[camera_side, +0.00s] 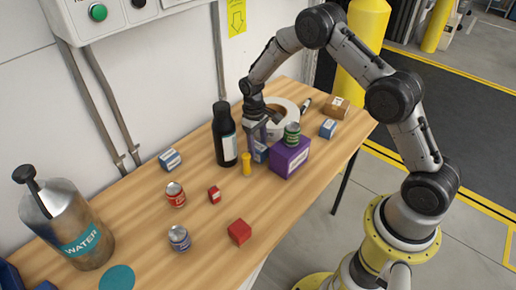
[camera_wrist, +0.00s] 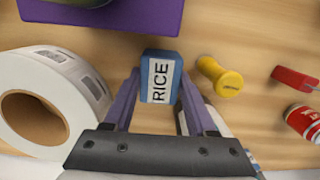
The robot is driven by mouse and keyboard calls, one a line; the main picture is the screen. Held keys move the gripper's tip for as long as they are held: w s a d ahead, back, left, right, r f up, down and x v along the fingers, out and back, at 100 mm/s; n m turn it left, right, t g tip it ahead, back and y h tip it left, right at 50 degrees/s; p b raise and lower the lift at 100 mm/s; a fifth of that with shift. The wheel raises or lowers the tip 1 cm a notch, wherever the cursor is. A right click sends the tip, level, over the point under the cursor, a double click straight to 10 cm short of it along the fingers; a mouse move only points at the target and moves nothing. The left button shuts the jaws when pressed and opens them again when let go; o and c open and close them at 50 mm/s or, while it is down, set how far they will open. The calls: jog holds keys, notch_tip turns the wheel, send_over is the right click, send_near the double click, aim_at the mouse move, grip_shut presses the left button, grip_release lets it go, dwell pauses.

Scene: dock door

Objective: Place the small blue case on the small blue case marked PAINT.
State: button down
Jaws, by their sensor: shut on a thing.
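My gripper (camera_wrist: 158,98) is shut on a small blue case (camera_wrist: 160,68) with a white label reading RICE. In the side view my gripper (camera_side: 262,133) is low over the table, and the held case (camera_side: 260,153) shows partly beside the purple box. I cannot tell whether it touches the table. Another small blue case (camera_side: 170,159) with a white label lies at the left near the wall. A third blue case (camera_side: 328,128) stands at the right behind the purple box. Their labels are too small to read, so I cannot tell which is marked PAINT.
A purple box (camera_side: 290,160) carries a green can (camera_side: 292,134). A black bottle (camera_side: 224,138), yellow peg (camera_side: 246,166) and white roll (camera_side: 287,106) stand close to my gripper. A red can (camera_side: 175,195), small red box (camera_side: 214,195) and red block (camera_side: 239,232) are further left and front.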

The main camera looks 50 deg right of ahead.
jog(key=shift+f, duration=0.7)
jog(key=shift+c, duration=1)
grip_release()
jog(key=shift+f, duration=0.15)
